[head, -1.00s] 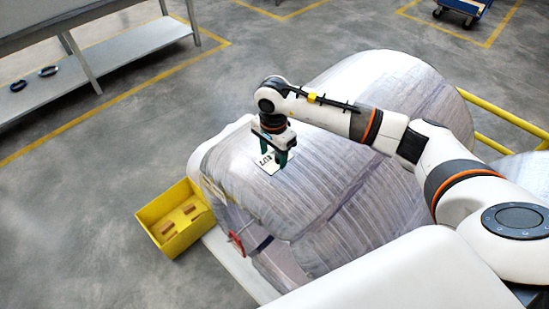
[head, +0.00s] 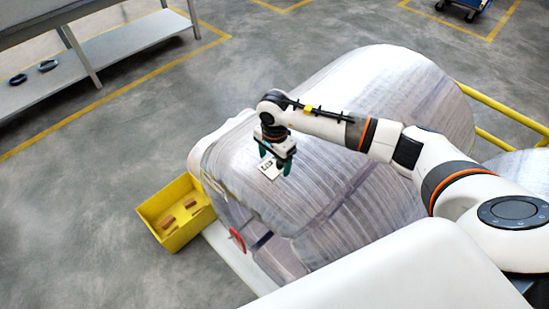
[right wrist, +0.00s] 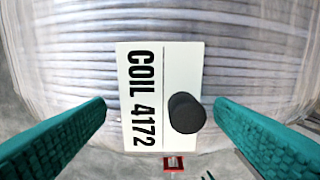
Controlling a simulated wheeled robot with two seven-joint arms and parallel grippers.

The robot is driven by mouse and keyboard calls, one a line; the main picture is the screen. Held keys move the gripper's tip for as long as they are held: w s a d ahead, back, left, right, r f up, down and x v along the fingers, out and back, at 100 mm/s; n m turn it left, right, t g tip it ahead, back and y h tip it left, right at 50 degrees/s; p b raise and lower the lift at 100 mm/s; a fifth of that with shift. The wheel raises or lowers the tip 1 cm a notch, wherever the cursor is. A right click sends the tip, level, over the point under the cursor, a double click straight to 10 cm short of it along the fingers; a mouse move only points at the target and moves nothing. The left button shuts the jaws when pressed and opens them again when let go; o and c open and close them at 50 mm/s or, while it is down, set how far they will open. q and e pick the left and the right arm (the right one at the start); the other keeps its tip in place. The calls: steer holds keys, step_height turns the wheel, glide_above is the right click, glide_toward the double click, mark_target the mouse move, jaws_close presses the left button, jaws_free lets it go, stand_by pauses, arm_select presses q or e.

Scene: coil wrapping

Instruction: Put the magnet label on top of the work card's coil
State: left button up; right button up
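The magnet label (head: 270,168) is a white plate reading "COIL 4172" with a round black knob; it also shows in the right wrist view (right wrist: 140,95). It lies flat against the upper surface of the wrapped coil (head: 330,180). My right gripper (head: 275,160) is just above the coil, its green fingers spread on either side of the label. In the right wrist view a gap shows between each finger and the label and knob, so the gripper is open. My left gripper is out of view. A small red item (head: 237,239) is at the coil's near end; any writing is unreadable.
A yellow bin (head: 176,213) with brown pieces stands left of the coil. A yellow rail (head: 510,120) and another wrapped coil (head: 525,172) are at the right. A grey shelf table (head: 100,65) stands at the back left. Floor between is clear.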

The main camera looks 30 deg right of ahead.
mark_target(275, 165)
steer(key=shift+r, duration=0.4)
step_height(275, 165, up, 12)
steer(key=b, duration=0.3)
steer(key=shift+f, duration=0.25)
